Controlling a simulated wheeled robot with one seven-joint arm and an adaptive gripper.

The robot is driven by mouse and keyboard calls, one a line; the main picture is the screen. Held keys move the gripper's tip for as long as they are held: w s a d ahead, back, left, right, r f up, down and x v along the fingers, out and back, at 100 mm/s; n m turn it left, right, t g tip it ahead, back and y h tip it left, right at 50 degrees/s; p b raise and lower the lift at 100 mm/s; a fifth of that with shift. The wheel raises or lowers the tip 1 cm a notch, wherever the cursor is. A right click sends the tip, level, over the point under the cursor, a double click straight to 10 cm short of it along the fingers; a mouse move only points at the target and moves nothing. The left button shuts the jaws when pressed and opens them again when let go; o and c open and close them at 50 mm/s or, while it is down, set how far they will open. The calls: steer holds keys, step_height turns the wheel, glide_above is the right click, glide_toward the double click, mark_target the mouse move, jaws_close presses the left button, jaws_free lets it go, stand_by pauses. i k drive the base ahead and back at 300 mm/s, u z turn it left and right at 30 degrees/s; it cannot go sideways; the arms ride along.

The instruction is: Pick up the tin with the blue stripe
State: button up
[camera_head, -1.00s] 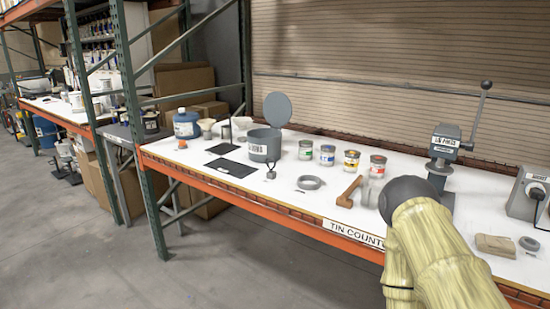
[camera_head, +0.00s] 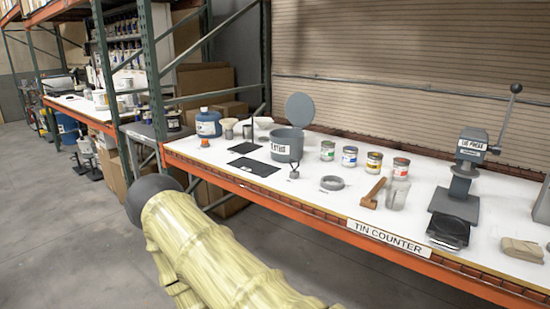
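The tin with the blue stripe (camera_head: 349,156) stands upright on the white counter (camera_head: 310,205). It is second from the left in a row of small tins. A green-striped tin (camera_head: 327,151) is on its left. A yellow-striped tin (camera_head: 373,162) and a red-striped tin (camera_head: 400,168) are on its right, with narrow gaps between them. My arm, in a pale yellow cover with a dark rounded end, crosses the lower left in front of the counter. My gripper does not show, so I cannot see its fingers.
A wooden mallet (camera_head: 372,193) and a clear jar (camera_head: 397,194) stand in front of the tins. A grey ring (camera_head: 332,183) lies nearby. A grey pot (camera_head: 286,145) with a raised lid is to the left, a lid press (camera_head: 461,180) to the right. A green upright (camera_head: 155,80) stands at the counter's left end.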

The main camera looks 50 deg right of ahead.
mark_target(349, 159)
steer(key=u, duration=0.75)
steer(key=k, duration=1.7)
steer(key=z, duration=1.95)
steer(key=i, duration=0.35)
steer(key=u, duration=0.05)
